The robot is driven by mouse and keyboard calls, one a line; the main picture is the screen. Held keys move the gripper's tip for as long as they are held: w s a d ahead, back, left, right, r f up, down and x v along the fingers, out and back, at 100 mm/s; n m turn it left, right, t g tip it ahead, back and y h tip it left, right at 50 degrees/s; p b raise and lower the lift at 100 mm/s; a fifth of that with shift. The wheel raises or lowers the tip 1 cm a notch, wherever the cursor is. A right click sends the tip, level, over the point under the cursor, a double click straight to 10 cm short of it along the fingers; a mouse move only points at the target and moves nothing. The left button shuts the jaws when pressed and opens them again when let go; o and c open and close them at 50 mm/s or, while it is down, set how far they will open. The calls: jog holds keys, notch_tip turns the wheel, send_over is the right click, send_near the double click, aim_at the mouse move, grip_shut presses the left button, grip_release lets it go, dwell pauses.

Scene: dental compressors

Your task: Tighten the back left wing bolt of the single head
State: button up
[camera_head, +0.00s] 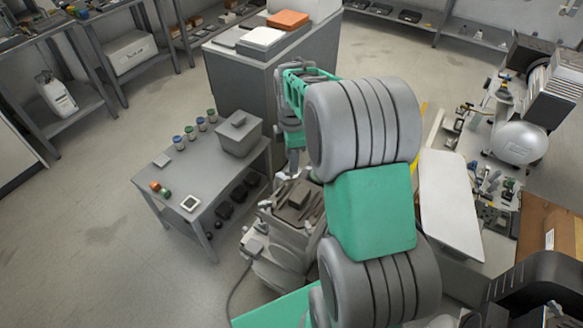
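A grey compressor unit (262,258) stands below the middle of the view, partly hidden behind my grey and green arm. Its upper part carries a dark, flat-topped block. I cannot be sure that it is the single head, and no wing bolt can be made out at this size. My gripper (292,168) hangs down from the green wrist, just above the back of this unit. Its fingertips are small and partly hidden, so I cannot tell if they touch anything or are open or shut.
A low grey table (172,178) with a lidded bin (239,136) and several small jars stands to the left. A grey cabinet (262,75) stands behind. At right are a bench with a white panel (450,205), a silver tank (520,143) and a cardboard box (540,225).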

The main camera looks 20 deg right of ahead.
notch_tip(320, 180, down, 4)
jog(key=shift+r, duration=0.1)
grip_shut()
dwell(0.6)
